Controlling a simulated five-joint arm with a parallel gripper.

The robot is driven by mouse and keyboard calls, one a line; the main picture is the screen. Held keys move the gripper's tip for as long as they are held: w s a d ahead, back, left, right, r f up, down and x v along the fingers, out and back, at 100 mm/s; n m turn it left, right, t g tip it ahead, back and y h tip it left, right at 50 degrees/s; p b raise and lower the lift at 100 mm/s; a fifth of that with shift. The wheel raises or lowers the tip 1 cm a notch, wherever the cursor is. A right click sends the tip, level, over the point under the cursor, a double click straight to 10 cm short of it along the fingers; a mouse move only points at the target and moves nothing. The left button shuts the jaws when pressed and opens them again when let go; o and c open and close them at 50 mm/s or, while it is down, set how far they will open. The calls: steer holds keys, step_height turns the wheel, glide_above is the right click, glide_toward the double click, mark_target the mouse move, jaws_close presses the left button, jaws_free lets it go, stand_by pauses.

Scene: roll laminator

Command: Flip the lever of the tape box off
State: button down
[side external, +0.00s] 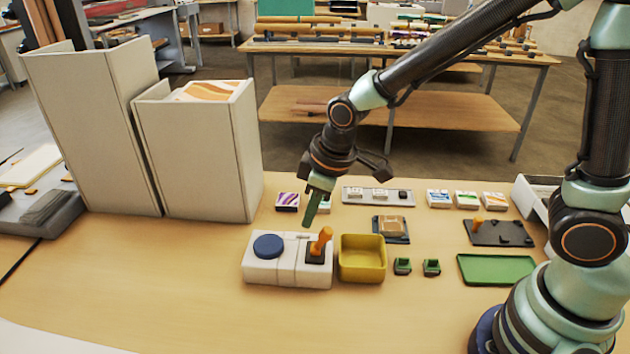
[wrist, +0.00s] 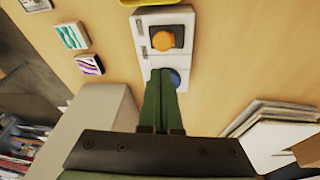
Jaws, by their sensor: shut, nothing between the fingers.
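The tape box (side external: 288,274) is a white box on the table, left of the yellow bin in the side view. A round blue disc (side external: 268,246) is on its left part. An orange lever (side external: 321,242) stands on a black plate at its right end, its top leaning right. My gripper (side external: 307,224) is shut and empty, its green fingers pointing down just above the box, close to the lever. In the wrist view, the shut fingers (wrist: 160,72) partly cover the blue disc (wrist: 176,77). The lever's orange top (wrist: 162,41) shows beyond the fingertips.
A yellow bin (side external: 362,274) stands close to the box's right end. Two small green blocks (side external: 402,266) and a green tray (side external: 496,270) lie farther right. Another orange lever (side external: 477,226) is on a dark plate. Tall pale bins (side external: 200,150) stand behind left. The front table is clear.

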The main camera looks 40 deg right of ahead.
stand_by(0.3)
steer(key=shift+w+a+r, duration=1)
steer(key=shift+w+a, duration=0.05)
steer(key=shift+w, duration=0.45)
step_height(320, 180, up, 7)
glide_above(328, 229)
steer(key=s+d+r+m+t+h, duration=0.1)
steer(key=s+d+r+m+t, duration=0.1)
steer(key=s+d+m, duration=0.5)
steer(key=shift+s+d+r, duration=0.15)
steer(key=shift+d+r, duration=0.65)
steer(key=shift+d, duration=1.2)
